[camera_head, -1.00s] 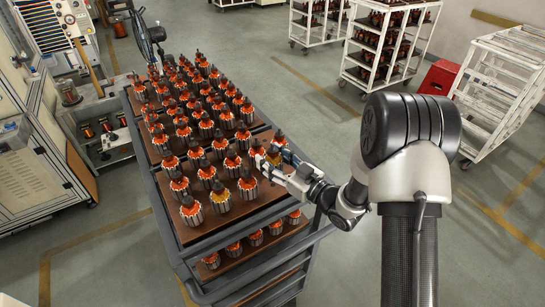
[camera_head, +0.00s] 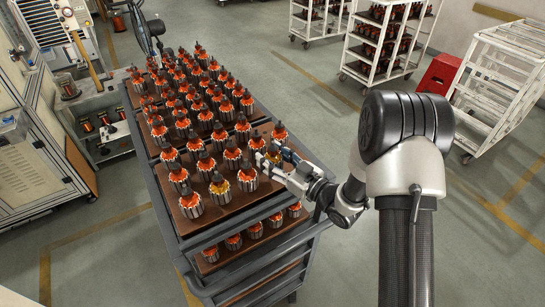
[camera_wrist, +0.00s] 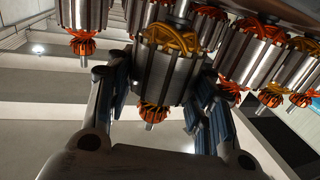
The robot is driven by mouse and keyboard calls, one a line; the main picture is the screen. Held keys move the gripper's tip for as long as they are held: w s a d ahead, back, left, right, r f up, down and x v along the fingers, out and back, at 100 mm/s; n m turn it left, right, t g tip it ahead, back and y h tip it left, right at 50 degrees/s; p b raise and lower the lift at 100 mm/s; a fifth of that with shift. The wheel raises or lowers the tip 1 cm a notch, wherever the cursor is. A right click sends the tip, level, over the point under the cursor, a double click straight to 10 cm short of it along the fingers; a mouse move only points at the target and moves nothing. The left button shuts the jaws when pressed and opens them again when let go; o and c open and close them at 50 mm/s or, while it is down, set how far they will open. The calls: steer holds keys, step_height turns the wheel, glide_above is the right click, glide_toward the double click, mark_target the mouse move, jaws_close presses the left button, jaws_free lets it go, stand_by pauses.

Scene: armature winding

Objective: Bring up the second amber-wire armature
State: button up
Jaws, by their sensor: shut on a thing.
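My gripper (camera_head: 272,157) is at the right front edge of the cart's top tray (camera_head: 233,212). It is shut on an armature with amber wire (camera_head: 274,154), partly hidden by the jaws. In the wrist view the gripper (camera_wrist: 163,88) has a blue-padded finger on each side of this armature (camera_wrist: 168,74), whose amber winding shows at its upper end. I cannot tell whether it is clear of the tray. Another amber-wire armature (camera_head: 219,185) stands upright on the tray, left of the gripper, among orange-wire ones.
Orange-wire armatures stand close to the gripper, one behind it (camera_head: 279,133) and one to its left (camera_head: 247,178). A lower shelf (camera_head: 240,260) holds more. The floor right of the cart is clear.

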steer(key=shift+f+b, duration=1.05)
steer(key=shift+b, duration=0.25)
stand_by(1.0)
steer(key=o, duration=1.3)
steer(key=shift+c, duration=0.2)
steer(key=o, duration=0.4)
steer(key=shift+c, duration=0.2)
steer(key=shift+f, duration=0.1)
steer(key=shift+s+d, duration=0.1)
steer(key=v, duration=1.1)
steer(key=shift+s+d, duration=0.3)
